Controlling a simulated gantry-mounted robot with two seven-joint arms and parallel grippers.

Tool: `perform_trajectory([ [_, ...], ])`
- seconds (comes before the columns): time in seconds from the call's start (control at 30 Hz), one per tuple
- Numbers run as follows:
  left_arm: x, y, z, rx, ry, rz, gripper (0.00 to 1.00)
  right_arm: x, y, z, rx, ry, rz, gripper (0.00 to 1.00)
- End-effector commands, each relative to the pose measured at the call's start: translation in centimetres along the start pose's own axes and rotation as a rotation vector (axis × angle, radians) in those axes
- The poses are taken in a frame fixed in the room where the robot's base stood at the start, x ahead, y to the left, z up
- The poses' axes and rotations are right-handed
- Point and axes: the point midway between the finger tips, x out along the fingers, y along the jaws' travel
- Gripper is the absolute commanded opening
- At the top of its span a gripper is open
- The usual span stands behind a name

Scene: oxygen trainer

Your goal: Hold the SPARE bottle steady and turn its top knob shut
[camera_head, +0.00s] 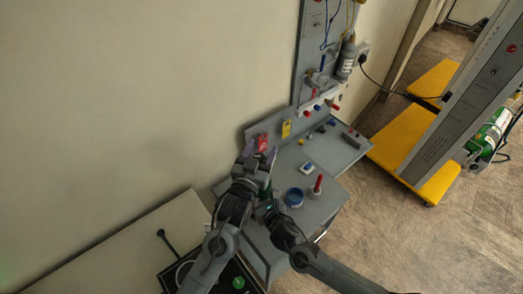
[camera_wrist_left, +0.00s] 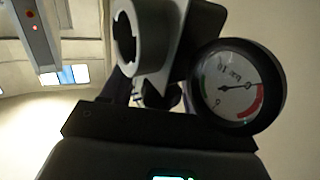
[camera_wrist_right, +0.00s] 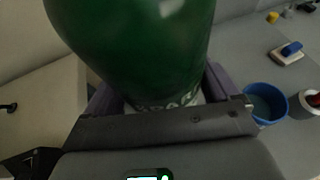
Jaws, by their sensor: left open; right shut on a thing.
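The SPARE bottle (camera_wrist_right: 135,45) is green and fills the upper middle of the right wrist view, with part of its label lettering showing. My right gripper (camera_wrist_right: 158,98) is shut on it, with a finger on each side. In the head view the bottle is mostly hidden by my arms. My left gripper (camera_head: 261,156) is open above the right one, at the bottle's top. In the left wrist view, a round pressure gauge (camera_wrist_left: 238,85) and a pale ring-shaped fitting (camera_wrist_left: 142,38) stand just beyond the left fingers. I cannot tell the top knob apart clearly.
A blue cup (camera_head: 294,198), a red-topped item (camera_head: 317,186) and a small white-and-blue block (camera_head: 307,168) stand on the grey bench (camera_head: 330,150). A grey wall panel (camera_head: 318,60) carries another bottle (camera_head: 347,60). Red (camera_head: 262,142) and yellow (camera_head: 286,128) tags are at the back.

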Motion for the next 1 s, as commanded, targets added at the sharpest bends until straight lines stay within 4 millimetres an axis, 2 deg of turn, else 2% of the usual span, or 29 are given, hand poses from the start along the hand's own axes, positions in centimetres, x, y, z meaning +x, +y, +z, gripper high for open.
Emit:
perform_trajectory([
  [0.27,0.13,0.02,0.03,0.000,0.000,0.000,0.60,-0.01,0.05,0.03,0.002,0.000,0.001,0.04],
  [0.37,0.12,0.02,0.02,0.000,0.000,0.000,0.48,-0.01,0.05,0.03,0.002,-0.001,0.001,0.04],
  [0.6,0.10,0.03,0.02,0.000,0.000,0.001,0.11,-0.01,0.04,0.03,0.002,0.000,0.001,0.04],
  [0.63,0.10,0.03,0.02,0.000,0.000,0.001,0.09,-0.01,0.04,0.03,0.002,0.000,0.001,0.04],
  [1.0,0.19,0.07,-0.05,0.003,0.005,0.071,0.09,0.00,0.05,0.02,0.002,0.000,0.001,0.04],
])
